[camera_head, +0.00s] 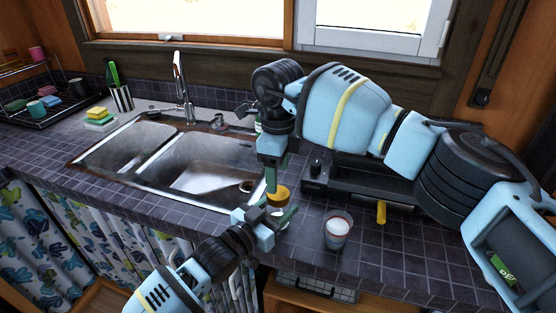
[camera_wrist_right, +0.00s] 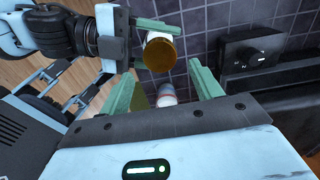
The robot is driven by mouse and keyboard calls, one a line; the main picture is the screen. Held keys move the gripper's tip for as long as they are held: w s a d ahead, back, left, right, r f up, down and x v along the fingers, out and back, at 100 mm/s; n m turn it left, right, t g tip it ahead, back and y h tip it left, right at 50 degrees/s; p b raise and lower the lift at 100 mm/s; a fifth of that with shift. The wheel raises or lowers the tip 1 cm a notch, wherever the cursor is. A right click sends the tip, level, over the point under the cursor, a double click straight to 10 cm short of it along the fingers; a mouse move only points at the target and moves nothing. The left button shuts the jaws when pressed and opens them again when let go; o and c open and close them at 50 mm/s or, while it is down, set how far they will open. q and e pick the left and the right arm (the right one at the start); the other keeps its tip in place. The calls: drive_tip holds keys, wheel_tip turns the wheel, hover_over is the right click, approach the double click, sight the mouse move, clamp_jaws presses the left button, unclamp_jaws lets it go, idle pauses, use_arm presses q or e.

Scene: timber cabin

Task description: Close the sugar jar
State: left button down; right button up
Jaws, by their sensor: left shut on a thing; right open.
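The sugar jar (camera_head: 279,212) is a small pale jar with an amber lid (camera_head: 279,194) on top. I cannot tell how tightly the lid sits. My left gripper (camera_head: 270,218) is shut on the jar's body and holds it upright near the counter's front edge. My right gripper (camera_head: 272,176) is open and points down just above the lid. In the right wrist view the round lid (camera_wrist_right: 160,54) shows beyond the open fingers (camera_wrist_right: 162,82), offset from the middle of their gap. The jar's body is mostly hidden by the left fingers and lid.
A glass with white contents (camera_head: 338,230) stands on the tiled counter, right of the jar. The sink (camera_head: 205,177) lies left.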

drive_tip(key=shift+f, duration=2.7)
drive_tip(key=c, duration=1)
drive_tip(key=o, duration=1.2)
drive_tip(key=shift+c, duration=0.2)
drive_tip(key=shift+r, duration=0.1)
wheel_tip(320, 180, up, 12)
